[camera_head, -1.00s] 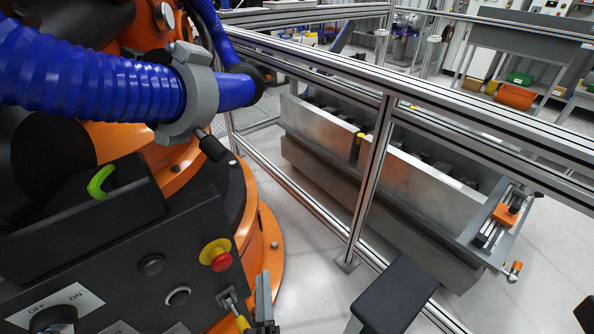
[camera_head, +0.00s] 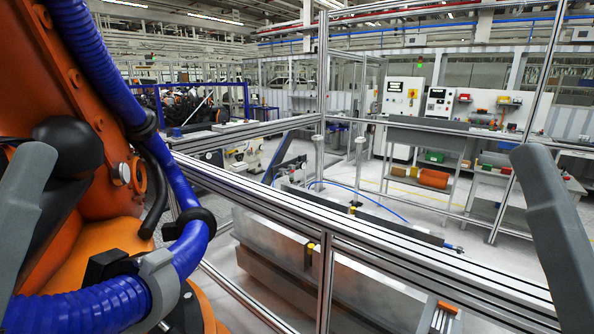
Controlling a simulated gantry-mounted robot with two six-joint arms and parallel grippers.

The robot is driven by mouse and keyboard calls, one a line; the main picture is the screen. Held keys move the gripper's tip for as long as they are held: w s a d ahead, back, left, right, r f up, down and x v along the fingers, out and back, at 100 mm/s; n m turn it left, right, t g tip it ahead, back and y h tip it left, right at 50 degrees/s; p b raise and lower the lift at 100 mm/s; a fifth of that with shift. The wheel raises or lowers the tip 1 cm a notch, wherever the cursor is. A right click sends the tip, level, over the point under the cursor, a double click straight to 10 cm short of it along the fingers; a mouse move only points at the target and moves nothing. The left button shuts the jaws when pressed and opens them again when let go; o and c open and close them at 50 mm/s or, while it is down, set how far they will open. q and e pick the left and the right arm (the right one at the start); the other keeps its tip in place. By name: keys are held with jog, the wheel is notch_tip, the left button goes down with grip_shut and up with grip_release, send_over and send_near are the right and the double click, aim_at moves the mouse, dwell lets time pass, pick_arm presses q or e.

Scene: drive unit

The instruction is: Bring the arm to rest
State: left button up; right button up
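A large orange industrial arm (camera_head: 92,140) with black joint covers fills the left of the head view. A thick blue ribbed hose (camera_head: 92,55) runs down along it, and another blue stretch (camera_head: 90,303) lies at the bottom left in a grey clamp (camera_head: 160,284). The black panel with the red button is out of view. Grey links of my own arms stand at the left and right edges, cut off by the frame. No gripper fingertips can be made out, so neither gripper's opening shows.
An aluminium profile fence (camera_head: 320,233) crosses in front, with upright posts. Behind it lie a long metal trough (camera_head: 265,240) and an open light floor.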

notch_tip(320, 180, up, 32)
jog(key=p, duration=2.8)
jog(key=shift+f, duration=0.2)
